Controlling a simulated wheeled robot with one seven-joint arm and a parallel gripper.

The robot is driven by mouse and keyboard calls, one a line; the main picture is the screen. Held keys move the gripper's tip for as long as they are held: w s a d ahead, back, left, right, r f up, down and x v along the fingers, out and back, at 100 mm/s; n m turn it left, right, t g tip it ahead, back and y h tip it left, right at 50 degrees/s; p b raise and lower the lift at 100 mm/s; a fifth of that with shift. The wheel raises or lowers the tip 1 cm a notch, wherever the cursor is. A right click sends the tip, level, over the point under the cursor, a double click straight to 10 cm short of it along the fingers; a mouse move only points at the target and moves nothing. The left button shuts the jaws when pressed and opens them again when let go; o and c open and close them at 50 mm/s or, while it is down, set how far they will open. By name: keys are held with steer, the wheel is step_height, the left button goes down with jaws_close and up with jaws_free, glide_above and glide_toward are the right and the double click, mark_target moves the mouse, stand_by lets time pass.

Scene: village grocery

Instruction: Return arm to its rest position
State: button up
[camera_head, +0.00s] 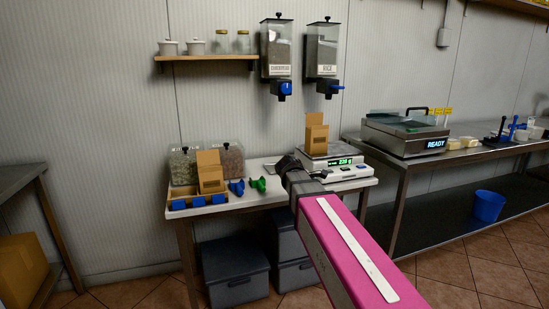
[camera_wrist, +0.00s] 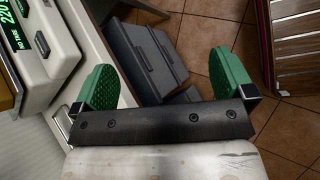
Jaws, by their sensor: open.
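My arm (camera_head: 345,250) reaches from the bottom of the head view, pink with a white strip, up to the front edge of the small white table. My gripper (camera_wrist: 166,78) shows in the wrist view with two green textured finger pads spread wide. Nothing is between them. The pads hang over the table's front edge, with dark bins and floor below. The white scale (camera_head: 340,168) is just right of the arm's end and lit green; it also shows in the wrist view (camera_wrist: 55,50), left of the pads.
An open carton (camera_head: 316,139) stands on the scale. Another carton (camera_head: 210,178), blue and green scoops and clear tubs are on the table's left. Lidded grey bins (camera_head: 235,270) sit beneath. A metal counter (camera_head: 420,155) stands right, a blue bucket (camera_head: 488,206) below. Dispensers (camera_head: 277,48) hang above.

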steer(key=s+d+f+m+g+y, duration=0.1)
steer(key=s+f+m+y, duration=0.1)
steer(key=s+f+m, duration=0.3)
steer(key=s+d+f+m+y, duration=0.1)
steer(key=s+f+m+y, duration=0.2)
steer(key=f, duration=0.8)
steer(key=s+d+f+m+g+y, duration=0.1)
steer(key=s+f+m+y, duration=0.2)
steer(key=s+f+m, duration=0.4)
steer(key=shift+s+d+f+g, duration=0.2)
steer(key=shift+f+g, duration=0.1)
steer(key=shift+f, duration=0.3)
